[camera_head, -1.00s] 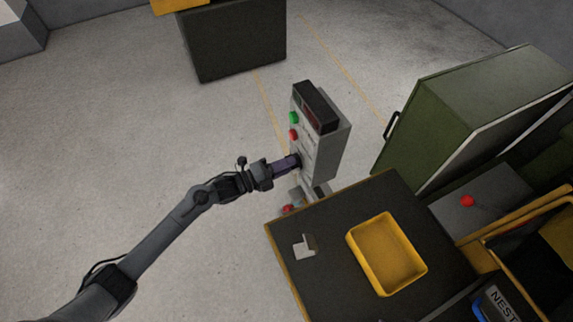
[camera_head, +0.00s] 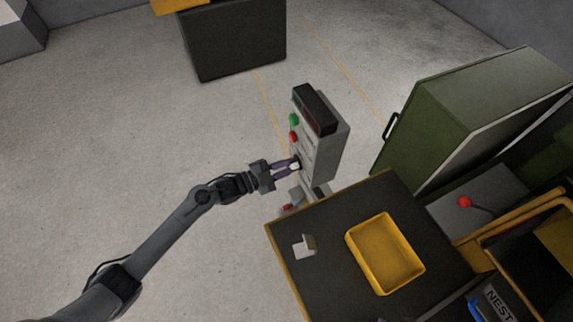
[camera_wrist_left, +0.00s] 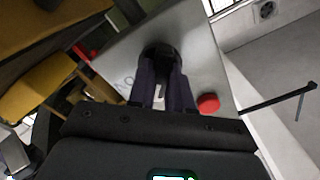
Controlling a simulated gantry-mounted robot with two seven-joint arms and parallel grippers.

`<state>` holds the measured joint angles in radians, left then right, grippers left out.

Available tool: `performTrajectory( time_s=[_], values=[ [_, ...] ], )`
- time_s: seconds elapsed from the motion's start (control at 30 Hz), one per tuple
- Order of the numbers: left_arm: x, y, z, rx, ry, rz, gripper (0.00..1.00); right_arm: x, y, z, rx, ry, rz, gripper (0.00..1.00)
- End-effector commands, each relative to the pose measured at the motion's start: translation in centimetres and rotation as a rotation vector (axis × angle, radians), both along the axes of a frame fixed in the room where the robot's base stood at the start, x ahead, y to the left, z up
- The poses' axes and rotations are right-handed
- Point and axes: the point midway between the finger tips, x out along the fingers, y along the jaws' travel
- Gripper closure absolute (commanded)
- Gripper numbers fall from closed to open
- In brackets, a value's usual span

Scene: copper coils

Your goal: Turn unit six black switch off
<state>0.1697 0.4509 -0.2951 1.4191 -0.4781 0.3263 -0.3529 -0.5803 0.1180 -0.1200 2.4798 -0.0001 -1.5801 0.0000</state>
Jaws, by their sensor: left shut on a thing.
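The grey control box (camera_head: 325,148) stands upright in the head view, with a dark display on top and a green button (camera_head: 293,119) above a red button (camera_head: 293,137). My left gripper (camera_head: 296,164) is at its front face, below the red button. In the left wrist view, its two fingers (camera_wrist_left: 163,65) are shut on the black switch (camera_wrist_left: 160,50). The fingers hide most of the switch, so its exact setting is hard to tell. The red button (camera_wrist_left: 208,103) also shows right of the fingers there. My right gripper is not in view.
A dark table (camera_head: 350,212) with a yellow tray (camera_head: 358,250) and a small whitish block (camera_head: 304,245) stands in front of the box. A green cabinet (camera_head: 440,115) is at the right, near a red-knobbed lever (camera_head: 464,202). Open floor lies left of the box.

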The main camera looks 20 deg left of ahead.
Motion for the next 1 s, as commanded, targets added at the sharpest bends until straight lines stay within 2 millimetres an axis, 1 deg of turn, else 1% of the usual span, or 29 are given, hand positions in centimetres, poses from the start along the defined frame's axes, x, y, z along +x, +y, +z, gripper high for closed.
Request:
performTrajectory(
  time_s=[0.3, 0.6, 0.8, 1.0],
  values=[
    [0.0, 0.0, 0.2, -0.22, 0.207, 0.001, 1.0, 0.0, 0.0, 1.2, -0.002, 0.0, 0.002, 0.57],
    [0.0, 0.0, 0.2, -0.397, 0.376, 0.001, 1.0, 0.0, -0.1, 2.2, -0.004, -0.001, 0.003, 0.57],
    [0.0, 0.0, 0.1, -0.477, 0.453, 0.0, 1.0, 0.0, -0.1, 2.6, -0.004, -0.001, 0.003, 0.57],
    [0.0, 0.0, 0.1, -0.522, 0.494, 0.001, 1.0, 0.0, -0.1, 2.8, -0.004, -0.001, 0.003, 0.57]
  ],
)
